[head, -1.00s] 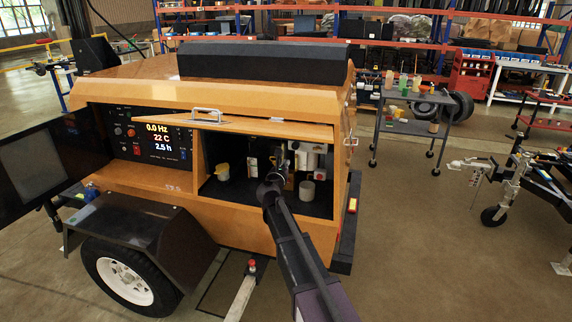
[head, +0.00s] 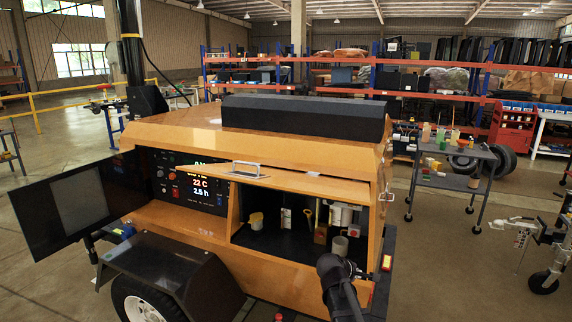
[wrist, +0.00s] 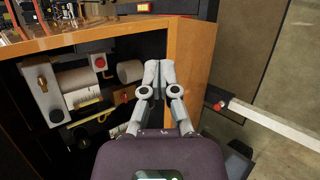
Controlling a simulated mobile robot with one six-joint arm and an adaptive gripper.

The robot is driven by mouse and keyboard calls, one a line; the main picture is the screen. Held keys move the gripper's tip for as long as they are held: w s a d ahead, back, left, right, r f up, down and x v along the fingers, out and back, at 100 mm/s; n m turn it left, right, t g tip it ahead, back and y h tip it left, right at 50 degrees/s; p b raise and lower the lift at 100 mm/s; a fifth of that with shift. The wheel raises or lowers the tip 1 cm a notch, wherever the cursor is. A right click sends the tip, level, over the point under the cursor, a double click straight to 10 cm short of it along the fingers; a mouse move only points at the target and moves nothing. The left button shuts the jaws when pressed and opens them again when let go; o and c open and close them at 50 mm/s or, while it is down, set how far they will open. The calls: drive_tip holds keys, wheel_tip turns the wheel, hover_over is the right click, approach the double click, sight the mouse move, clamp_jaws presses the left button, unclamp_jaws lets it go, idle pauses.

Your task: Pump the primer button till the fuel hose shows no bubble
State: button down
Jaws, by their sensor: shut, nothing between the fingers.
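The open engine bay (head: 290,243) of the orange light tower shows in the head view. Inside it, at the right, is a white filter assembly (head: 341,215). In the wrist view this assembly (wrist: 45,92) has a white cylinder and a small red button (wrist: 100,62), which may be the primer button. A second small red part (wrist: 125,97) lies lower. The fuel hose and any bubble cannot be made out. My gripper (wrist: 154,68) is shut and empty, in front of the bay's right side and apart from the button. My wrist hides part of the bay's lower right in the head view.
The raised orange door (head: 285,181) with its handle hangs over the bay. The bay's right side wall (wrist: 190,60) stands close to my gripper. A cart (head: 455,165) stands at the right.

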drive_tip(key=s+a+f+m+g+y, duration=0.1)
drive_tip(key=s+a+m+g+y, duration=0.1)
drive_tip(key=s+m, duration=0.2)
drive_tip(key=s+a+f+m+g+y+p, duration=0.1)
drive_tip(key=s+f+m+g+y, duration=0.1)
drive_tip(key=s, duration=0.7)
drive_tip(key=s+a+f+m+g+y, duration=0.2)
drive_tip(key=s+m+g+y, duration=0.1)
drive_tip(key=s+m, duration=0.3)
drive_tip(key=shift+s+a+y+p, duration=0.3)
drive_tip(key=shift+s+y+p, duration=0.1)
drive_tip(key=shift+s, duration=0.45)
